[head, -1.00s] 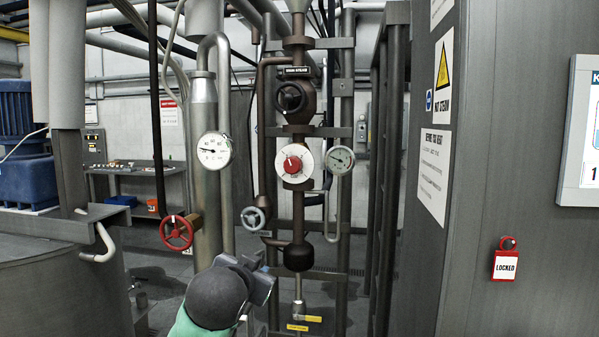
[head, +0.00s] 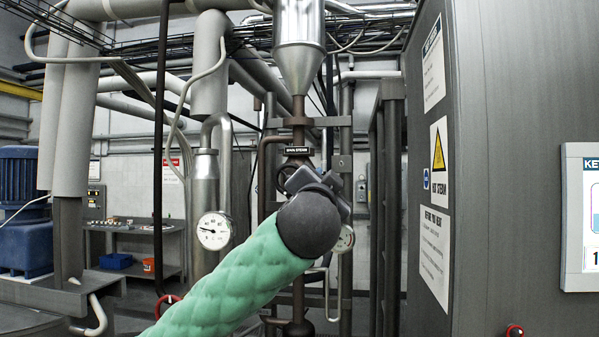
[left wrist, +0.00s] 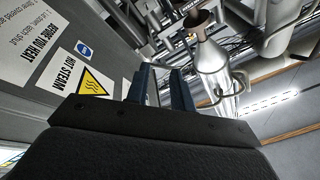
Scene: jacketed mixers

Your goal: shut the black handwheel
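The black handwheel (head: 279,178) is on the brown vertical pipe below the "main steam" label (head: 298,151) in the head view. Only a part of its left rim shows; my left gripper and wrist hide the rest. My left gripper (head: 320,180) is raised in front of the handwheel. I cannot tell whether it touches the wheel. In the left wrist view my left gripper (left wrist: 163,78) has its two fingers apart, with nothing seen held between them. The handwheel cannot be made out there. My right gripper is in neither view.
A grey cabinet (head: 500,110) with warning signs stands close on the right. A white gauge (head: 214,231) is at left; another gauge (head: 345,239) is partly hidden behind my wrist. A red handwheel (head: 168,300) shows low at left. A silver cone (head: 299,45) is above.

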